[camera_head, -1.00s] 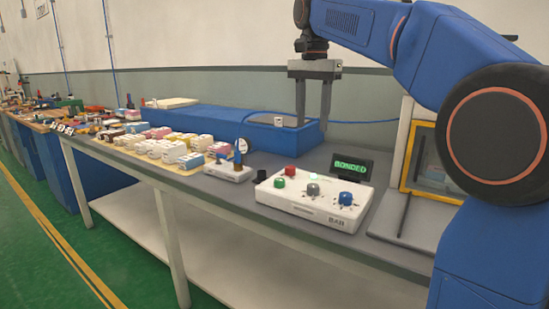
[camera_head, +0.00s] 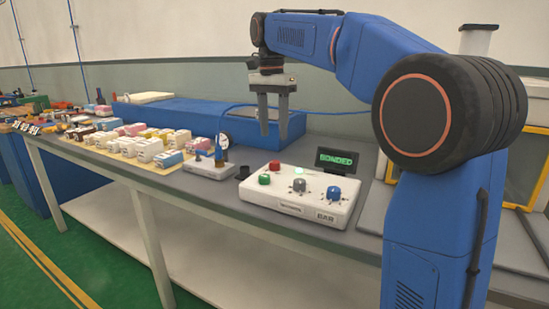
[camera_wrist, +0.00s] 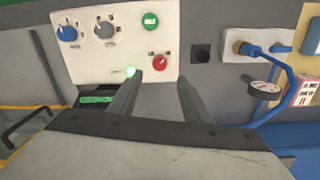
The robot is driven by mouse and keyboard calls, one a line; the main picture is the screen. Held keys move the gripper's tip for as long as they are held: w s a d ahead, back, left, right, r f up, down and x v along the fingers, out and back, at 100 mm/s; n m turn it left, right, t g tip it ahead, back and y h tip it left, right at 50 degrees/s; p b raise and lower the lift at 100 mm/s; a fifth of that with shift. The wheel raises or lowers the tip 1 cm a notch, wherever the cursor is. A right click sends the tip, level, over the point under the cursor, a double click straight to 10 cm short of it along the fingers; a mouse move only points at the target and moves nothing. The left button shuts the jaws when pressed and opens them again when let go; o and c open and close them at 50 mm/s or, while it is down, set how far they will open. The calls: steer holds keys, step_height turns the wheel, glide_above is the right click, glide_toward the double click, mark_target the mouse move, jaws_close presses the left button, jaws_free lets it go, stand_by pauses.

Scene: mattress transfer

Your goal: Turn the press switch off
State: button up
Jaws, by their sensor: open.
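A white control box (camera_head: 300,205) stands on the grey bench. No readable label tells which control is the press switch. My gripper (camera_head: 273,136) is open and empty, pointing down above and behind the box. In the wrist view my gripper (camera_wrist: 159,82) has its fingers apart near the red knob (camera_wrist: 160,63) and the lit lamp (camera_wrist: 130,71), touching neither as far as I can tell.
A small display (camera_head: 337,158) reading BONDED stands behind the box. A black piece (camera_head: 243,172) and a fixture with a gauge (camera_head: 210,168) are left of it. Several small boxes (camera_head: 149,148) lie further left. A blue block (camera_head: 180,118) is behind, a yellow frame at right.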

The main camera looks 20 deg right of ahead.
mark_target(275, 161)
steer(key=f, duration=0.9)
steer(key=shift+s+d, duration=0.15)
steer(key=shift+s, duration=0.05)
steer(key=c, duration=1)
